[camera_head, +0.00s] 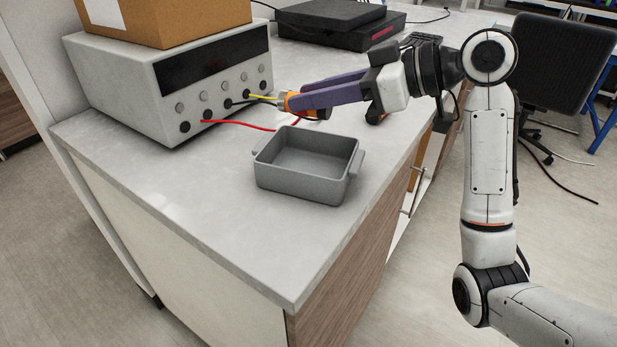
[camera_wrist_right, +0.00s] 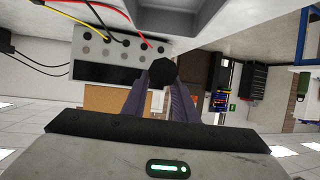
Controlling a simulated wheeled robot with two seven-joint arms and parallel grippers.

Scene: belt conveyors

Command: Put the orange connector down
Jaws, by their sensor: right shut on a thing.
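The orange connector (camera_head: 292,103) is between the purple fingertips of my right gripper (camera_head: 288,101), above the counter and behind the grey bin (camera_head: 262,168). The gripper is shut on it. In the right wrist view, a dark round end (camera_wrist_right: 163,72), likely the connector's, shows at the tips of my right gripper (camera_wrist_right: 158,86); no orange shows there. A yellow and a black wire run from the connector's side to the instrument. The grey bin stands empty on the counter. My left gripper is not in view.
A white instrument (camera_head: 120,85) with a red lead (camera_head: 240,123) stands at the left, a cardboard box (camera_head: 165,18) on top. Dark equipment (camera_head: 335,30) sits at the back. The counter front (camera_head: 240,235) is clear.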

